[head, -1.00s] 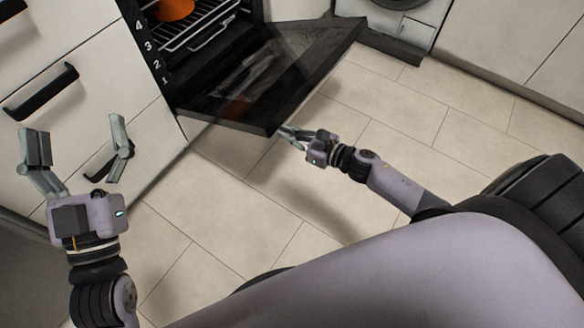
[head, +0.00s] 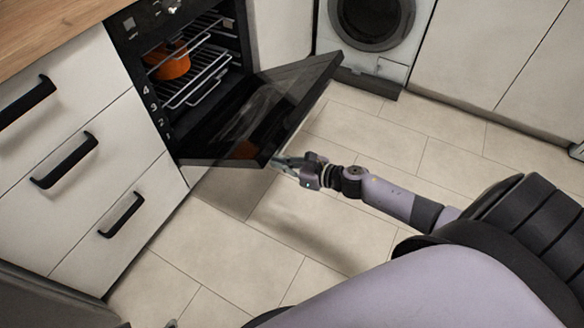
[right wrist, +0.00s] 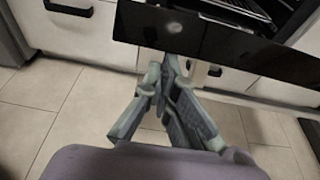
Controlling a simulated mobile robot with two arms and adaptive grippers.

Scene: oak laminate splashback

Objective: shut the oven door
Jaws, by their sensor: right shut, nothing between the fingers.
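The oven door (head: 240,122) is a dark glass panel hinged at the bottom, hanging partly open and sloping outward from the oven (head: 190,65). My right gripper (head: 281,161) is at the door's outer edge, near its front corner, on the outer side. Its fingers are shut and hold nothing. In the right wrist view, the shut fingertips (right wrist: 166,62) are against or very close to the black door panel (right wrist: 215,40); contact is not certain. Of my left gripper, only what seems to be a fingertip (head: 172,323) shows at the bottom edge.
An orange pot (head: 168,62) sits inside on the wire rack (head: 195,82). White drawers (head: 85,150) with black handles stand left of the oven. A washing machine (head: 372,20) stands at the back right. The tiled floor (head: 225,255) in front is clear.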

